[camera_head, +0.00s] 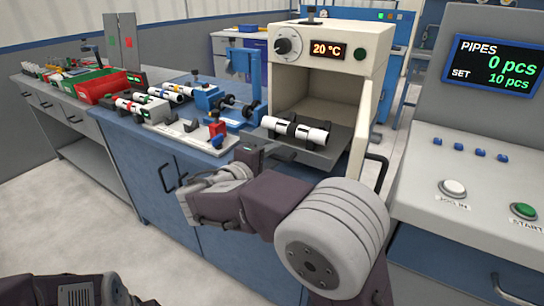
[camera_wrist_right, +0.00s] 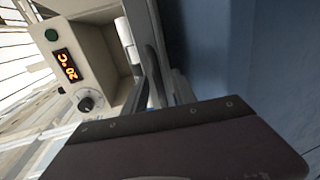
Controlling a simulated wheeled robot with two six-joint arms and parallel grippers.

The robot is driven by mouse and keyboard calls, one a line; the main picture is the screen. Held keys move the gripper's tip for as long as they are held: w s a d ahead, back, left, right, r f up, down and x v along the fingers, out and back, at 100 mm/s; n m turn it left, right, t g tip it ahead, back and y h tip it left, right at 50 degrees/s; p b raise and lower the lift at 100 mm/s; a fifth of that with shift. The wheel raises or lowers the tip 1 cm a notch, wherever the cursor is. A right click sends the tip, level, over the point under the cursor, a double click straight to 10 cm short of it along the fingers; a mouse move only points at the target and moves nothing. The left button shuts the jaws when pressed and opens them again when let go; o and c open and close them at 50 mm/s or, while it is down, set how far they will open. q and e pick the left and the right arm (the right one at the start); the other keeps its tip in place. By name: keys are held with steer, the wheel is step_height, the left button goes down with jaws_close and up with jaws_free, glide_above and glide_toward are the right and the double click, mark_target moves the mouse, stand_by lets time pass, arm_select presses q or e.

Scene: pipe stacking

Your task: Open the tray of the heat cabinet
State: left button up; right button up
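The cream heat cabinet (camera_head: 333,40) stands on the blue workbench with its door (camera_head: 363,128) swung open to the right; its display reads 20 °C. The dark tray (camera_head: 312,157) sticks out of the cabinet's front opening. A white pipe with black bands (camera_head: 296,130) lies across it. My right gripper (camera_head: 254,154) is at the tray's front left edge in the head view. The wrist view shows its fingers (camera_wrist_right: 164,78) close together beside the cabinet opening; whether they hold the tray's edge is unclear. My left gripper is out of view.
Left of the cabinet are a blue fixture (camera_head: 243,88), a grey fixture plate (camera_head: 190,133), pipe assemblies and a red bin (camera_head: 97,88). The PIPES console (camera_head: 480,130) with JOIN and START buttons stands close on the right, near the open door.

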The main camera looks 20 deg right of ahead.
steer(key=p+v, duration=0.2)
steer(key=v, duration=0.7)
steer(key=shift+p, duration=0.3)
